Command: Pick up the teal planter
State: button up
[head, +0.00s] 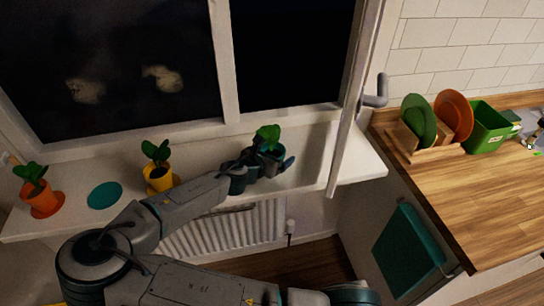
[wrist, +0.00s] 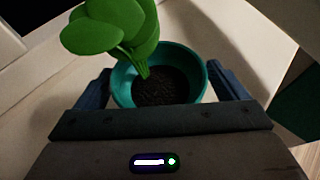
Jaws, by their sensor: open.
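The teal planter (wrist: 198,85) holds dark soil and a green leafy plant (wrist: 110,22). In the wrist view it sits between the two blue fingers of my open gripper (wrist: 162,90), one finger at each side of the pot. In the head view the planter (head: 271,157) stands on the white windowsill at the right, partly hidden by my gripper (head: 270,166). I cannot tell whether either finger touches the pot.
A yellow planter (head: 160,180) and an orange planter (head: 42,203) stand farther left on the windowsill (head: 212,157). A flat teal disc (head: 104,195) lies between them. The open window sash (head: 349,105) rises just right of my gripper. A wooden counter (head: 470,190) is at the right.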

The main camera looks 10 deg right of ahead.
jog(key=c, duration=1.3)
jog(key=shift+r, duration=0.15)
